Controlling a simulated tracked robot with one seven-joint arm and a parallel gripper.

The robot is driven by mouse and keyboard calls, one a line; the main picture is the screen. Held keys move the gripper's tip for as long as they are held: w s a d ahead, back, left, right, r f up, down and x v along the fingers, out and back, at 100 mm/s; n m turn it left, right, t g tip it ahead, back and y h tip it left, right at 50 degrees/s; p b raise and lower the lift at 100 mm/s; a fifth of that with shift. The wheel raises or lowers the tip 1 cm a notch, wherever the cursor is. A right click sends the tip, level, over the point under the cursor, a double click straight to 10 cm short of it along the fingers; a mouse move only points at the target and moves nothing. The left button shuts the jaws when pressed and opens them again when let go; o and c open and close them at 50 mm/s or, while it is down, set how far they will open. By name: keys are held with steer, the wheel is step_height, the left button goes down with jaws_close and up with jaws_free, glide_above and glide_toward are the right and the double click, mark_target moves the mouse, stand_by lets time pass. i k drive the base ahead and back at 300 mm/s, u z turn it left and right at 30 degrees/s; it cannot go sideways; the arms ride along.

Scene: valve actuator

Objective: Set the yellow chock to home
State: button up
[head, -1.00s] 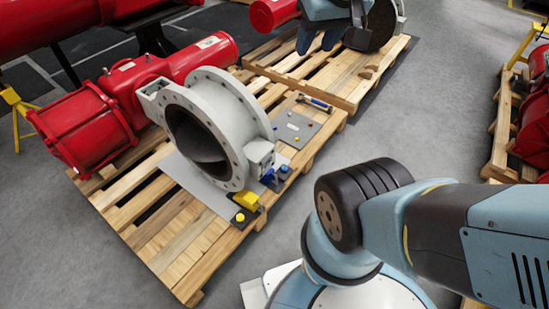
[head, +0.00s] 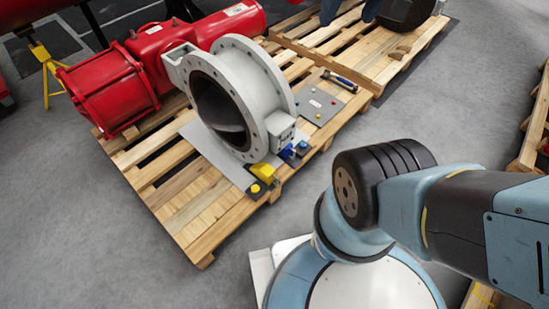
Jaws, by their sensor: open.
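The yellow chock (head: 264,172) sits on the pallet at the foot of the grey round valve body (head: 262,90), by the lower right of its flange. It seems close against the flange; contact is too small to tell. Just in front of it, a small dark plate (head: 260,192) carries a yellow round knob (head: 255,188). Blue pieces (head: 287,154) stand to the right of the chock. A grey plate (head: 322,106) with small coloured spots lies farther back on the pallet. No place marked as home can be made out. My gripper is not in view.
A red actuator (head: 108,90) joins the valve on the left. The wooden pallet (head: 190,215) has bare slats in front. My arm fills the lower right. Grey floor lies clear around the pallet's front.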

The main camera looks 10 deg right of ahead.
mark_target(263, 170)
steer(key=u, duration=2.05)
steer(key=i, duration=0.1)
steer(key=z, duration=3.4)
steer(key=k, duration=0.3)
steer(key=u, duration=1.25)
